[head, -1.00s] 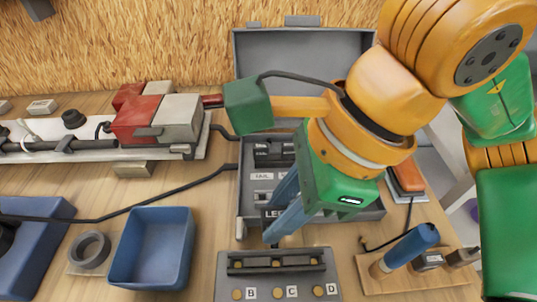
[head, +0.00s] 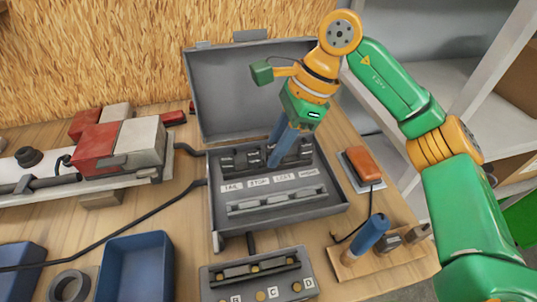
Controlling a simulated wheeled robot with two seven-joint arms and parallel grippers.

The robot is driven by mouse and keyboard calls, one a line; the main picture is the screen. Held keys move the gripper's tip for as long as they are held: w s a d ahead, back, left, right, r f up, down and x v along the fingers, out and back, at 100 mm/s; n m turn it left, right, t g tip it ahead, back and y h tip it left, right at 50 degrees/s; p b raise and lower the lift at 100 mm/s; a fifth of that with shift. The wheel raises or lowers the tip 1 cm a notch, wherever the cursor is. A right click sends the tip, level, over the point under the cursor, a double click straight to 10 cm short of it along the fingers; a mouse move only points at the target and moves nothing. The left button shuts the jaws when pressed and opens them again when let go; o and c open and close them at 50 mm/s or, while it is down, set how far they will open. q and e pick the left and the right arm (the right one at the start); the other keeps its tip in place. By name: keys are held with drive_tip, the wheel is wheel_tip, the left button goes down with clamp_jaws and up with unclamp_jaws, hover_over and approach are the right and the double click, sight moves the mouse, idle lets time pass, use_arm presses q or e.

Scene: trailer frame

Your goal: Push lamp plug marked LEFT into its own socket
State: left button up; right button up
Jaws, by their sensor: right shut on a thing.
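My right gripper (head: 275,155) reaches down into the open grey case (head: 222,222). Its blue fingers are shut on the lamp plug, which they and the case's dark fittings mostly hide; its marking cannot be read now. The fingertips are at the dark row of sockets (head: 240,160), just behind the LEFT label (head: 284,177). I cannot tell whether the plug is seated, touching or just above its socket. Other labels, TAIL and STOP, lie to the left in the same row. My left gripper is out of view.
A grey block with brass contacts marked B, C and D (head: 258,278) stands in front of the case. A blue bin (head: 137,268) is at the left. A blue-handled tool (head: 371,233) and an orange device (head: 362,164) are at the right. The raised lid (head: 215,92) stands behind.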

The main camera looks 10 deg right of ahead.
drive_tip(key=w+d+f+p, duration=0.1)
drive_tip(key=w+d+p, duration=0.2)
drive_tip(key=w+p, duration=0.3)
drive_tip(key=shift+w+d+f, duration=0.2)
drive_tip(key=shift+w+f, duration=0.1)
drive_tip(key=shift+w, duration=0.35)
drive_tip(key=shift+f+b, duration=1.25)
drive_tip(key=shift+f, duration=0.55)
drive_tip(key=shift+s, duration=0.1)
drive_tip(key=shift+f+b, duration=0.3)
drive_tip(key=shift+f, duration=0.15)
drive_tip(key=shift+f+b, duration=0.4)
drive_tip(key=shift+f, duration=0.15)
